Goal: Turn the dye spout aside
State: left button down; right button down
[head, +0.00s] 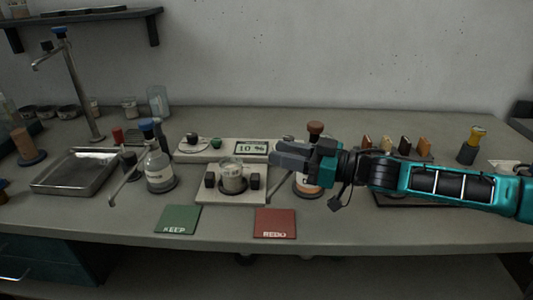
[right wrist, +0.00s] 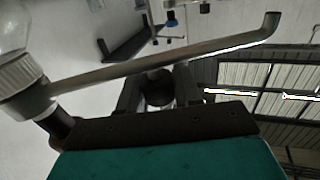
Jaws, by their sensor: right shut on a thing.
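The dye bottle (head: 308,188), with orange contents and a brown knob on top, stands right of the scale, partly behind my right gripper (head: 278,152). In the right wrist view the spout (right wrist: 190,55) is a long metal tube. It runs from a pale ribbed collar at the left to a bent tip at the upper right, crossing the gripper fingers (right wrist: 158,88). My left gripper is not in view.
A beaker (head: 233,178) stands on the scale, whose display (head: 252,148) reads 10 %. A blue-topped bottle (head: 158,170) with its own spout stands left of it. A green KEEP mat (head: 178,218) and a red REDO mat (head: 275,222) lie in front.

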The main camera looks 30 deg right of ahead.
jog(key=shift+s+d+n+g+y, duration=0.4)
jog(key=shift+s+n+g+y, duration=0.35)
jog(key=shift+n+g+y, duration=0.25)
pick_arm(q)
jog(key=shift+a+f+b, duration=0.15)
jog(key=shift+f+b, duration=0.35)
jog(key=shift+b, duration=0.1)
pick_arm(e)
jog(key=s+n+g+y, duration=0.1)
jog(key=g, duration=0.1)
jog(key=s+d+n+g+y, duration=0.1)
jog(key=g, duration=0.1)
jog(key=s+d+n+g+y, duration=0.1)
jog(key=n, duration=0.1)
jog(key=shift+d+g+y, duration=0.1)
jog(key=shift+g+y, duration=0.2)
jog(key=shift+g, duration=0.1)
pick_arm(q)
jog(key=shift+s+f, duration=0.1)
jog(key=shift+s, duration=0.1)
pick_arm(e)
jog(key=shift+f, duration=0.1)
jog(key=c, duration=0.8)
grip_release()
jog(key=shift+c, duration=0.2)
jog(key=shift+d, duration=0.1)
